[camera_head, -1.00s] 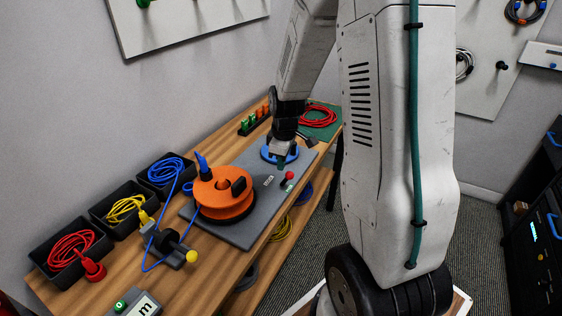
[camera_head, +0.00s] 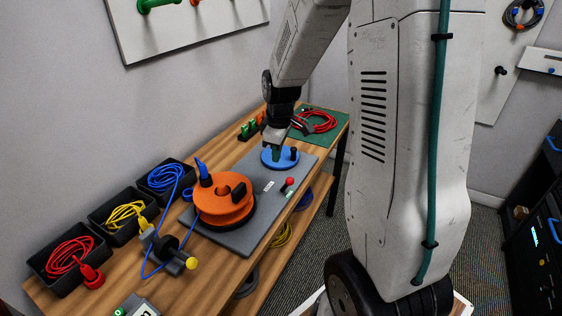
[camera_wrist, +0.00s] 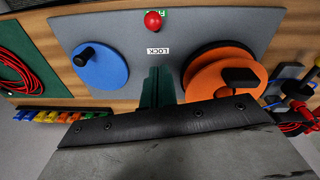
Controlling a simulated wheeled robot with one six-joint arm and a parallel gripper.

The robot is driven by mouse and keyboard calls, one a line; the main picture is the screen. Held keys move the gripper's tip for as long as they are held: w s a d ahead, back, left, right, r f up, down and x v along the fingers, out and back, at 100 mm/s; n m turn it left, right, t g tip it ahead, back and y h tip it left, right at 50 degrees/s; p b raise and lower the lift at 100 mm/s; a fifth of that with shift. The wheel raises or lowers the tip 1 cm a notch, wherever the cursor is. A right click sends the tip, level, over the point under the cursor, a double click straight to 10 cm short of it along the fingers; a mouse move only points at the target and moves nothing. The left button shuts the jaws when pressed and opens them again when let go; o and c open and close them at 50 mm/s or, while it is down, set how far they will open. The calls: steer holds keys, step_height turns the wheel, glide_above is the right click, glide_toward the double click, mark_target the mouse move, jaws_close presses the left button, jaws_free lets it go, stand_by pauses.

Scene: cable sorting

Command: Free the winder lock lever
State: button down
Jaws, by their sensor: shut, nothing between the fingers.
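The lock lever has a red ball knob (camera_head: 290,181) and stands at the right edge of the grey winder plate (camera_head: 246,236). In the wrist view the knob (camera_wrist: 153,20) is at top centre, above a LOCK label (camera_wrist: 157,50) and beside a green mark partly hidden by the knob. The orange winder drum (camera_head: 222,205) and the blue crank disc (camera_head: 270,160) sit on the same plate. My gripper (camera_head: 276,152) is shut and empty, over the blue disc in the head view. In the wrist view its green fingertips (camera_wrist: 158,84) point at the plate, apart from the knob.
Black bins with red (camera_head: 68,258), yellow (camera_head: 125,214) and blue (camera_head: 165,177) cables line the left of the wooden bench. A cable measuring device with a yellow knob (camera_head: 191,263) stands in front. A green mat (camera_head: 336,134) with red cable lies at the far end.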

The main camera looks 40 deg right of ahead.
steer(key=s+d+r, duration=0.2)
steer(key=s+r, duration=0.3)
steer(key=s, duration=0.3)
steer(key=shift+d, duration=0.4)
steer(key=shift+r, duration=0.1)
